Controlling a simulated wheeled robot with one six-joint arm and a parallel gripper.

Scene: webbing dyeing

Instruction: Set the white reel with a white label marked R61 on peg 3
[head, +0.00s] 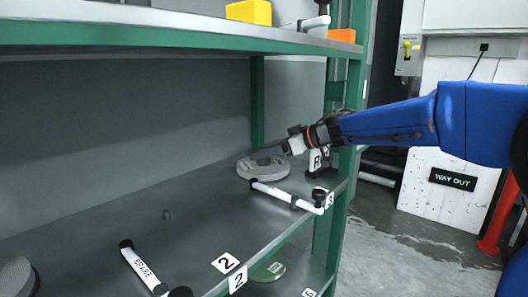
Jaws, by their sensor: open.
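A pale grey-white reel (268,171) lies flat, or nearly so, on the shelf at the far right, behind the tag marked 3 (329,199). My gripper (270,156) is open at the reel's upper side, reaching in from the right; whether its fingers touch the reel I cannot tell. No peg shows at the reel, so I cannot tell whether one passes through it. A white label starting with R (316,160) shows just right of the reel, partly hidden by my arm; its full marking is unreadable and I cannot tell what it is on.
A white bar with black ends (285,195) lies in front of the reel. A grey reel (14,277) is at the left edge. A green post (340,210) stands right.

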